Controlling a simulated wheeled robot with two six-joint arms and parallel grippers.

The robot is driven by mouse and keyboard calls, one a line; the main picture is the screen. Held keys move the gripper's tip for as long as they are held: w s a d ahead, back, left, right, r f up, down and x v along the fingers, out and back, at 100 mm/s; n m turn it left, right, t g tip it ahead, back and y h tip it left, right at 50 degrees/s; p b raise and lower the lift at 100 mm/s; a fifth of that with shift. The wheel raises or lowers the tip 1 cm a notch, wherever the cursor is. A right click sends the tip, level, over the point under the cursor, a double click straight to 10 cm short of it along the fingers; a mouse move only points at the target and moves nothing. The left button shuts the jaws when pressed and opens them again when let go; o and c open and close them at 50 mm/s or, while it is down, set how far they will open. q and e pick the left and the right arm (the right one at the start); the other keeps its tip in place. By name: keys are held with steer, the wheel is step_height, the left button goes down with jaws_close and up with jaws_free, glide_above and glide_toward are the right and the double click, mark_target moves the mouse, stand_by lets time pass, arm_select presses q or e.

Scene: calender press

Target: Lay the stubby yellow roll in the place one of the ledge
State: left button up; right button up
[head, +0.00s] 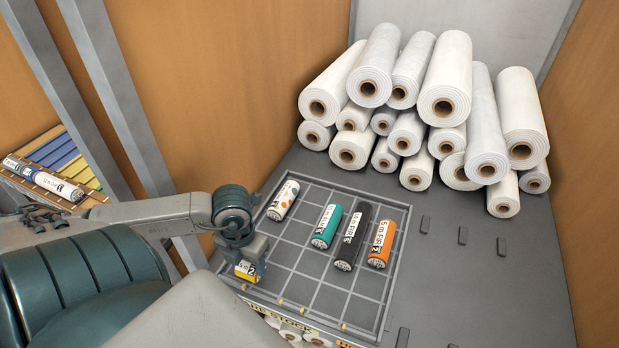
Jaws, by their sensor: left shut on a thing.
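The stubby yellow roll (246,271), with a white label and dark print, is in my left gripper (248,262) at the left front of a gridded grey tray. The fingers are shut on it and hide part of it. I cannot tell whether the roll touches the tray. A wooden ledge (88,183) with yellow and blue strips is at the far left; a white and blue labelled roll (45,180) lies on it. No place number is readable there. My right gripper is not in view.
The gridded tray (337,294) holds a white-orange roll (283,200), a teal roll (326,226), a black roll (352,237) and an orange roll (381,244). Large white rolls (408,131) are piled behind. Grey posts (119,98) stand between tray and ledge.

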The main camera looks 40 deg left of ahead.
arm_select(q)
steer(key=shift+w+d, duration=0.15)
steer(key=shift+w, duration=0.4)
steer(key=w, duration=0.4)
steer(key=w+f+b, duration=0.1)
steer(key=w, duration=0.4)
steer(key=w+d, duration=0.1)
steer(key=w, duration=0.4)
steer(key=shift+f+b, duration=0.3)
steer(key=shift+b, duration=0.1)
steer(key=f+b, duration=0.2)
steer(key=shift+s+f, duration=0.2)
steer(key=shift+f, duration=0.5)
steer(key=shift+w, duration=0.1)
steer(key=shift+f+b, duration=0.1)
steer(key=shift+b, duration=0.2)
steer(key=o, duration=1)
steer(key=shift+c, duration=0.2)
